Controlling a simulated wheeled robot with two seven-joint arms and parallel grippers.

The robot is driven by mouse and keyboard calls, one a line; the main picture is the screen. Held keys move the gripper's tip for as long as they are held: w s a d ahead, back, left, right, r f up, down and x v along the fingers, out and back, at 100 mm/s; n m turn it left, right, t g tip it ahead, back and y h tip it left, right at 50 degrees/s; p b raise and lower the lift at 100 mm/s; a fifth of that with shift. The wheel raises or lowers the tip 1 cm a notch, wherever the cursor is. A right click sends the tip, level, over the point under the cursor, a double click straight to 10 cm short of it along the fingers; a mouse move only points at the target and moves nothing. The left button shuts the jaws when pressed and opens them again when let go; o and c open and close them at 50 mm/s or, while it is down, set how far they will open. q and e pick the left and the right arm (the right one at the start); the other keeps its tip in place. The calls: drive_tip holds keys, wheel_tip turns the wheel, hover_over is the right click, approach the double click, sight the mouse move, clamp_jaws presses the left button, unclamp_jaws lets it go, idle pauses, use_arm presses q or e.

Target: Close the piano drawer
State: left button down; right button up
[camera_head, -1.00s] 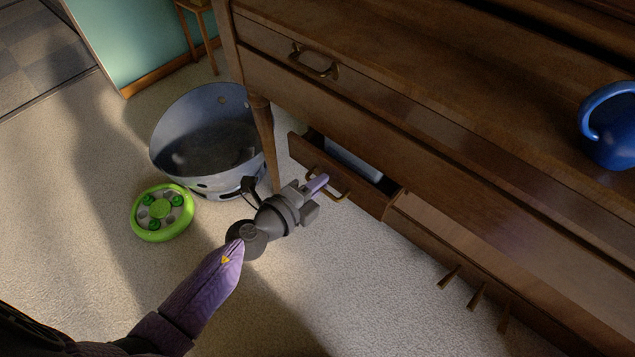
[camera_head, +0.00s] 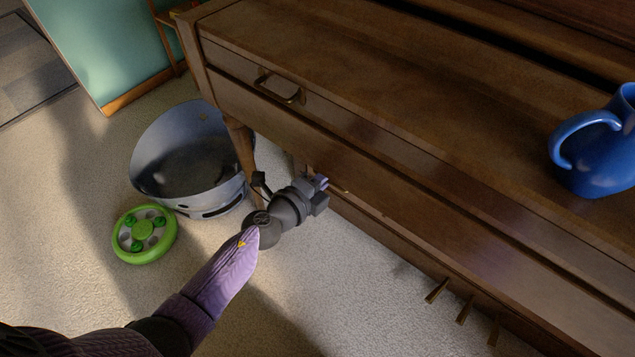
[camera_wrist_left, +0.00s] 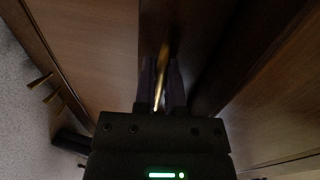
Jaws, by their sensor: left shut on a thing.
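The wooden piano (camera_head: 400,110) fills the right of the head view. Its lower drawer is mostly hidden under the keyboard ledge and behind my gripper, and its opening does not show now. My left gripper (camera_head: 322,184) is at the drawer front, below the ledge. In the left wrist view my left gripper (camera_wrist_left: 161,90) is shut on the brass drawer handle (camera_wrist_left: 160,72), which runs between the two fingers against dark wood. I cannot tell whether the drawer is fully flush. My right gripper is not in view.
A grey tub (camera_head: 190,165) stands by the piano's front leg (camera_head: 240,145), left of my gripper. A green round toy (camera_head: 145,234) lies on the carpet. A blue jug (camera_head: 595,150) stands on the piano. Several pedals (camera_head: 465,310) stick out at the bottom right.

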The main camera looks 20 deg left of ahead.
use_arm(q)
drive_tip(key=c, duration=1.1)
unclamp_jaws()
drive_tip(key=shift+o, duration=0.3)
